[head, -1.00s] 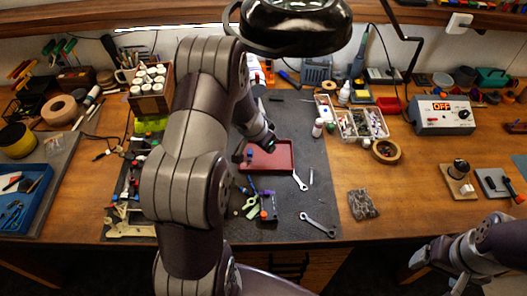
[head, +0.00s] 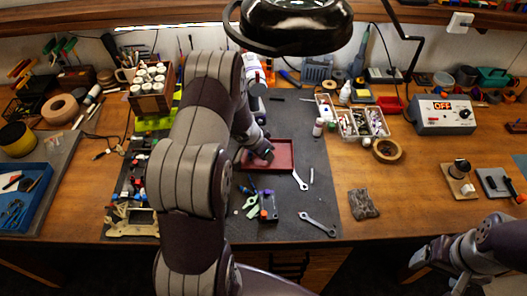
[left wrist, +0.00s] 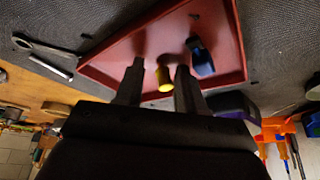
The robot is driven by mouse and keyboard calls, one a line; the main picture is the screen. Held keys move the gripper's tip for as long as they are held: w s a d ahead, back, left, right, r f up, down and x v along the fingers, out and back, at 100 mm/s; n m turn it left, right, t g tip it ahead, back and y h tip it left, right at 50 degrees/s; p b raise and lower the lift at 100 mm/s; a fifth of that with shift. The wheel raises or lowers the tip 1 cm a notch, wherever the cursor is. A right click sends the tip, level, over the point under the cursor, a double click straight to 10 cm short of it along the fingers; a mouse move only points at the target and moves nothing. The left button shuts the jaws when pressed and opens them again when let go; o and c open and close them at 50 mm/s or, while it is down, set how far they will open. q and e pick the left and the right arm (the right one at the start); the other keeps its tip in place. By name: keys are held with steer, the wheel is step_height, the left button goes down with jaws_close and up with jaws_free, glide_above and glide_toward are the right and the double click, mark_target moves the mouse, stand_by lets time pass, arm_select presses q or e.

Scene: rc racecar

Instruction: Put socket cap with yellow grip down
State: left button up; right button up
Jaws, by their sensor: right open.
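A red tray (head: 284,147) lies on the dark mat; its rim also shows in the left wrist view (left wrist: 240,40). My left gripper (head: 262,158) reaches down over the tray. In the left wrist view, its two fingers (left wrist: 160,72) stand apart, pointing into the tray. A blue-handled piece (left wrist: 201,56) lies in the tray beside the right-hand finger. My right gripper (head: 418,257) is open and empty at the lower right, off the table's front edge.
A parts organizer (head: 345,120) and a tape roll (head: 388,150) are to the right.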

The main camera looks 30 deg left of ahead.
arm_select(q)
steer(key=shift+r, duration=0.1)
steer(key=shift+s+r+p, duration=0.1)
steer(key=shift+r+p, duration=0.2)
steer(key=shift+r, duration=0.05)
steer(key=v, duration=1.1)
steer(key=s+d+r+n+g+y, duration=0.1)
steer(key=s+d+r, duration=0.5)
steer(key=s+d, duration=0.8)
steer(key=shift+n+g+p, duration=0.45)
steer(key=shift+n+g, duration=0.45)
steer(key=shift+g, duration=0.2)
